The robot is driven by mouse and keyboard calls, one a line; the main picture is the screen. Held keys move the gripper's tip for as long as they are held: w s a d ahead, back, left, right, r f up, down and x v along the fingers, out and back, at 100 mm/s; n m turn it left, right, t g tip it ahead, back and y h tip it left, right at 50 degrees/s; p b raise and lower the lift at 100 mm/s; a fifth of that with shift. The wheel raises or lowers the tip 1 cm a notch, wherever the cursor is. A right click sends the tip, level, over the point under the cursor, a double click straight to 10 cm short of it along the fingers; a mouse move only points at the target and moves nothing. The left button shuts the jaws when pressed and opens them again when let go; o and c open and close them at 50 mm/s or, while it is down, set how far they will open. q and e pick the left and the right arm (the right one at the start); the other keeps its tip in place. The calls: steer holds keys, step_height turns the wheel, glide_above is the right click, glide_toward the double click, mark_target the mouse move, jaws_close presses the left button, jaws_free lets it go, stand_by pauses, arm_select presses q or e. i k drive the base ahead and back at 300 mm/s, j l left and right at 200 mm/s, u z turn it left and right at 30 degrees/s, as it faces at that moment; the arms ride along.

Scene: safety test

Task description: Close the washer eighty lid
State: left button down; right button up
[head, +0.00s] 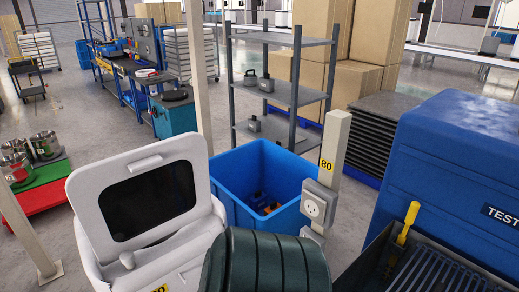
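The white washer (196,262) stands at the lower left centre, with a yellow label reading 80 partly cut off by the bottom edge. Its white lid (165,158), with a dark window, stands raised and tilted back. A small light handle-like bar is near the lid's upper edge. The washer's lower front is out of the picture. Neither my left nor my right gripper is in view.
A blue bin (268,160) stands behind the washer, beside a post with a socket (314,208). A dark green ribbed shape, not identifiable, covers the bottom centre. A blue case (455,155) and a yellow-handled tool (406,224) are at right.

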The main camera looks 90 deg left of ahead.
mark_target(132, 199)
steer(key=u, duration=3.55)
